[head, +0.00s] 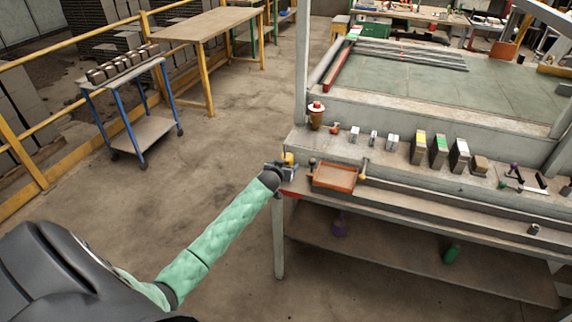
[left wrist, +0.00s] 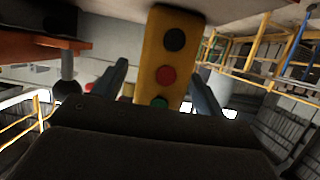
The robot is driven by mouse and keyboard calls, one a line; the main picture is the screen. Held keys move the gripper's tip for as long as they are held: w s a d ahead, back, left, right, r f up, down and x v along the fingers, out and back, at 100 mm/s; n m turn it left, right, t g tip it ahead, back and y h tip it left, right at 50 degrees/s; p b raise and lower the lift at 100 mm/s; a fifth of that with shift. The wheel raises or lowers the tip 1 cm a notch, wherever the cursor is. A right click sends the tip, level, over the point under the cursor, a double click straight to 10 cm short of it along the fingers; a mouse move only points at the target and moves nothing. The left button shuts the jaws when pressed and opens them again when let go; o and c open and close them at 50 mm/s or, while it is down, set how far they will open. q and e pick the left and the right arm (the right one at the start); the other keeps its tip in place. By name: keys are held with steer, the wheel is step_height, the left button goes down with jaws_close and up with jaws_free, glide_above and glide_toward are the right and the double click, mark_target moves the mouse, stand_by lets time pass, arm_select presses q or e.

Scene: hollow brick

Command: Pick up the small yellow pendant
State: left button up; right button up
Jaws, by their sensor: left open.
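The small yellow pendant (head: 289,158) is at the left front corner of the workbench, just beyond my left gripper (head: 283,169). In the left wrist view, the pendant (left wrist: 172,50) is a yellow box with a dark, a red and a green button. It lies between the two spread fingers of my left gripper (left wrist: 160,70), with a visible gap on each side. The dark gripper body hides the pendant's lower end. The jaws are open and hold nothing. My right gripper is not in view.
An orange tray (head: 334,178) lies just right of the pendant and also shows in the left wrist view (left wrist: 30,46). A red-topped brown bottle (head: 316,115) and several small blocks stand along the bench.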

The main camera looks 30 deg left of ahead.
arm_select(q)
steer(key=shift+w+a+f, duration=0.15)
steer(key=shift+w, duration=0.25)
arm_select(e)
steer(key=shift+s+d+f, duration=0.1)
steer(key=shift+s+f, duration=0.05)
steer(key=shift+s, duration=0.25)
arm_select(q)
steer(key=c, duration=1.3)
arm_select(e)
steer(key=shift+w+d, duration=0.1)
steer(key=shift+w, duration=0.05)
